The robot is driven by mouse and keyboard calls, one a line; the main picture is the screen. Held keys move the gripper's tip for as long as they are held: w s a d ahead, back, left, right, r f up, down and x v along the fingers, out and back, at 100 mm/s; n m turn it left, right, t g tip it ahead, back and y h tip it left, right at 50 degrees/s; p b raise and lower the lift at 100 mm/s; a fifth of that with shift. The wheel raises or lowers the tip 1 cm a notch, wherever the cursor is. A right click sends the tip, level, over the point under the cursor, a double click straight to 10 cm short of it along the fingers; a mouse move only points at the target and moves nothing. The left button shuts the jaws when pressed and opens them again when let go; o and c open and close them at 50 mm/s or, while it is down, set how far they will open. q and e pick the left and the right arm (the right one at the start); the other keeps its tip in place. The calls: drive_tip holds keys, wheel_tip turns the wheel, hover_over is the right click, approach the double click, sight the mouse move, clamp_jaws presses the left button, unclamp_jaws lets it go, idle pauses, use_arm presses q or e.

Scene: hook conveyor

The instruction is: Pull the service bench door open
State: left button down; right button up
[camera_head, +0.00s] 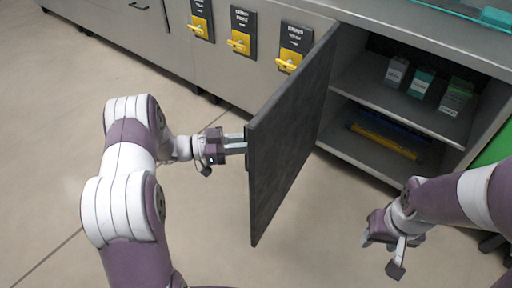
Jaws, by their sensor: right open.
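The service bench door (290,135) is dark grey and stands swung well open, jutting out from the bench toward me. My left gripper (236,144) is at the left face of the door, near its free edge; its fingertips reach the door there. Whether its jaws are open or shut on a handle is not clear. My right gripper (383,245) is open and empty, low at the right, apart from the door and in front of the cabinet opening.
Inside the open cabinet, small boxes (421,82) stand on the upper shelf (375,90), and blue and yellow items (384,140) lie below. Yellow switches (240,42) are on the bench front to the left. The floor (60,130) at left is clear.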

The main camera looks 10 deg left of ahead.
use_arm(q)
drive_tip(key=shift+w+a+r, duration=0.1)
drive_tip(key=shift+w+a, duration=0.1)
drive_tip(key=shift+a, duration=0.05)
drive_tip(key=c, duration=1.2)
unclamp_jaws()
drive_tip(key=shift+o, duration=0.4)
drive_tip(key=shift+w+d, duration=0.15)
drive_tip(key=p+v, duration=0.3)
drive_tip(key=v, duration=0.9)
drive_tip(key=shift+a, duration=0.35)
